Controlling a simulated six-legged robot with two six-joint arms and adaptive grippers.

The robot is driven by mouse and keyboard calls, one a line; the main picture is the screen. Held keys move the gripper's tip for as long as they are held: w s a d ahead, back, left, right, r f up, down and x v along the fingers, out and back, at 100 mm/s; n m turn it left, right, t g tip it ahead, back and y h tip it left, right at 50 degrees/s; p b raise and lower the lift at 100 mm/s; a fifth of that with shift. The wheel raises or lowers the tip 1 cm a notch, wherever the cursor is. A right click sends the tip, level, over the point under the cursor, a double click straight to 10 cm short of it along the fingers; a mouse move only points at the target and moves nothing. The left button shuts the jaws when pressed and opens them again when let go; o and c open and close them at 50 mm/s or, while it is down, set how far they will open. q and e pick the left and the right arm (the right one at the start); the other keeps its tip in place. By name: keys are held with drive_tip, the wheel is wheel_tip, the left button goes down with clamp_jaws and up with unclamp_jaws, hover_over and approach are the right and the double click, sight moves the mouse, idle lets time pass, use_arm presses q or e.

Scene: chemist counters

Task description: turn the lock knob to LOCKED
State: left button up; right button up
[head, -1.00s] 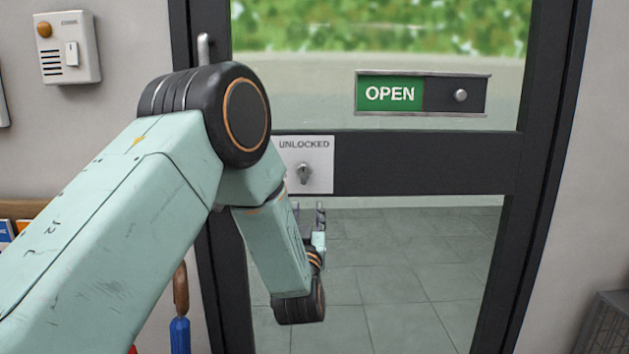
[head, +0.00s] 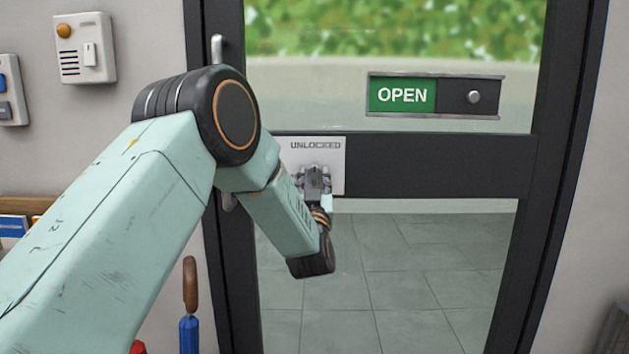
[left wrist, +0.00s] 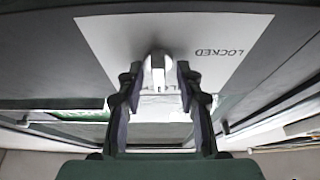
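The white lock plate (head: 334,182) is on the dark crossbar of the glass door, with UNLOCKED printed at its top. In the left wrist view the plate (left wrist: 110,35) shows the word LOCKED upside down. The pale lock knob (left wrist: 158,72) stands out from the plate, between the two fingers of my left gripper (left wrist: 156,84). The fingers are open, one on each side of the knob, with narrow gaps visible. In the head view my left gripper (head: 313,178) is in front of the plate and hides the knob. My right gripper is out of view.
An OPEN slider sign (head: 436,95) is on the glass above right. A metal door handle (head: 216,55) stands left of the glass. A switch box (head: 85,48) is on the left wall.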

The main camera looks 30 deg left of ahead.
use_arm(q)
drive_tip(key=shift+d+r, duration=0.1)
drive_tip(key=shift+r, duration=0.05)
drive_tip(key=shift+c, duration=0.4)
clamp_jaws()
drive_tip(key=shift+n, duration=0.4)
drive_tip(key=n+g+y, duration=0.1)
drive_tip(key=n, duration=0.2)
drive_tip(key=shift+d+y+b, duration=0.1)
drive_tip(key=shift+y+b, duration=0.2)
drive_tip(key=shift+b, duration=0.1)
drive_tip(key=n+g+y, duration=0.1)
drive_tip(key=n+g, duration=0.1)
drive_tip(key=n, duration=0.3)
drive_tip(key=n+g, duration=0.1)
drive_tip(key=n, duration=0.2)
drive_tip(key=n+g+y, duration=0.1)
drive_tip(key=n+g, duration=0.1)
drive_tip(key=n, duration=0.2)
drive_tip(key=n+g, duration=0.1)
drive_tip(key=n, duration=0.2)
drive_tip(key=n+g, duration=0.1)
drive_tip(key=n, duration=0.2)
drive_tip(key=shift+r+h, duration=0.1)
drive_tip(key=shift+h, duration=0.3)
drive_tip(key=shift+n, duration=0.4)
